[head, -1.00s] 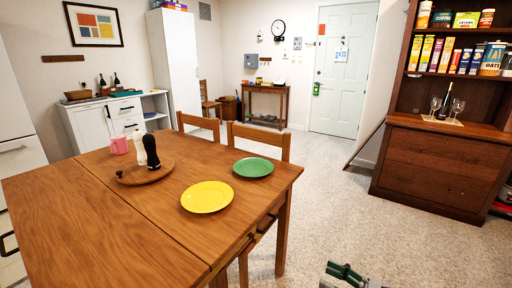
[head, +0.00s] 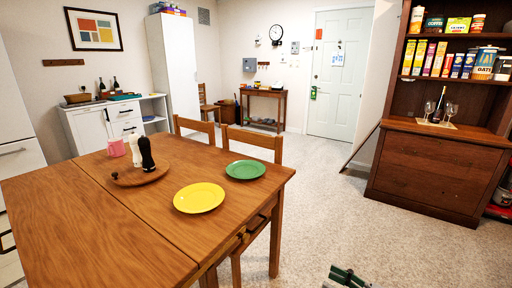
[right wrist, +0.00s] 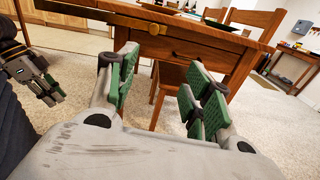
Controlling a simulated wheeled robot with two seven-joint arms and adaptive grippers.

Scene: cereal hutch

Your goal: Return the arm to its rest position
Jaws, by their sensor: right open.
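My right gripper (right wrist: 158,88) is open and empty in the right wrist view, with its green-padded fingers apart. It is in front of the wooden table (right wrist: 215,45), over the carpet. In the head view only a small green-and-grey part of a gripper, likely my right one (head: 346,277), shows at the bottom edge. My left gripper (right wrist: 40,82) shows at the left edge of the right wrist view, with its fingers partly overlapping. Its opening cannot be made out.
The table (head: 90,220) holds a yellow plate (head: 199,198), a green plate (head: 245,169) and a round board with two mills. Chairs (head: 252,141) stand behind it. A dark wooden hutch (head: 430,170) stands at the right. Carpet between them is clear.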

